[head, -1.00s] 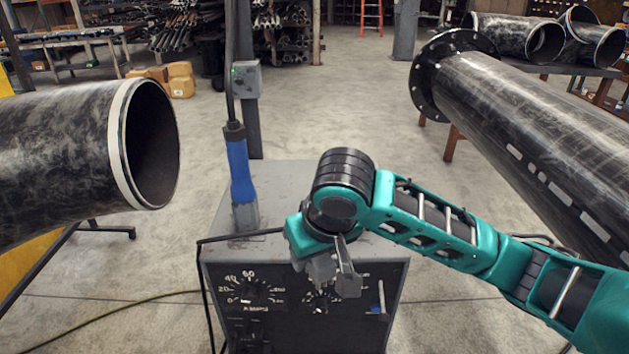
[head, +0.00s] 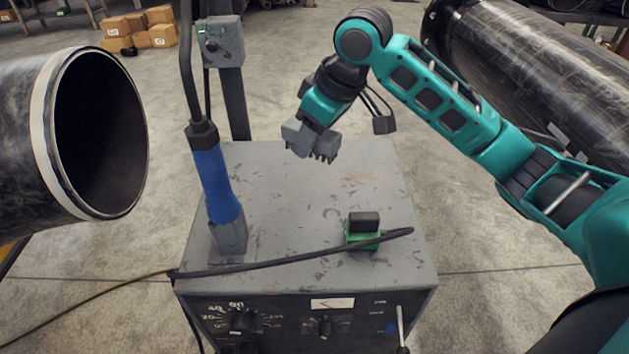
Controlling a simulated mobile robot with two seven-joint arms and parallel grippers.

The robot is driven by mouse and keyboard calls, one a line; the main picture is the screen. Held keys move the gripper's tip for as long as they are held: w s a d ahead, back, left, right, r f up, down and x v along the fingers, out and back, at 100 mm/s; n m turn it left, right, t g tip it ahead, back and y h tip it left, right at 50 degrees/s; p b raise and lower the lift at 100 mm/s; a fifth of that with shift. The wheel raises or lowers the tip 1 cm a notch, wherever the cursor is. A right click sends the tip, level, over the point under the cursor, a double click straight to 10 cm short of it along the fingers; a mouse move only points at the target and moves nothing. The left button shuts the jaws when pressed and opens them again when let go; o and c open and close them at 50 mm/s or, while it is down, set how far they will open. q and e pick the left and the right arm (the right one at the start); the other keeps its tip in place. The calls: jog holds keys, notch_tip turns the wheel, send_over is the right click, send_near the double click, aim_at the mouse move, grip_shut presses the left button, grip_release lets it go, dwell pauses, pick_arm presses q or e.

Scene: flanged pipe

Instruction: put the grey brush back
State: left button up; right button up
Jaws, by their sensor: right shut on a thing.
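My right gripper (head: 311,132) comes in from the right and hangs over the back part of the grey machine top (head: 290,190). It is shut on a grey block with short dark teeth or bristles on its lower side, which looks like the grey brush (head: 324,150). The brush appears to be held above the surface, tilted; the exact gap cannot be told. The gripper's fingers are hard to tell apart from the brush. My left gripper is not in view.
A blue-handled tool (head: 217,185) stands at the top's left, its cable going up. A green block with a dark top (head: 363,225) sits at front right, beside a black cable (head: 290,260). An open pipe end (head: 100,130) is left; a flanged pipe (head: 530,75) is back right.

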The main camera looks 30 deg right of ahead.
jog(key=w+d+r+n+g+y, duration=0.2)
jog(key=w+r+n, duration=0.2)
jog(key=r+n, duration=0.25)
jog(key=b, duration=0.1)
send_over(309, 184)
jog(key=d, duration=0.1)
jog(key=f, duration=1.3)
jog(key=shift+s+d+f, duration=0.15)
jog(key=shift+s+f, duration=0.05)
notch_tip(309, 184, down, 5)
jog(key=shift+r, duration=0.1)
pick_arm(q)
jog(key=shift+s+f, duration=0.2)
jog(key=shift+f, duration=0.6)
pick_arm(e)
jog(key=o, duration=0.9)
jog(key=shift+o, duration=0.2)
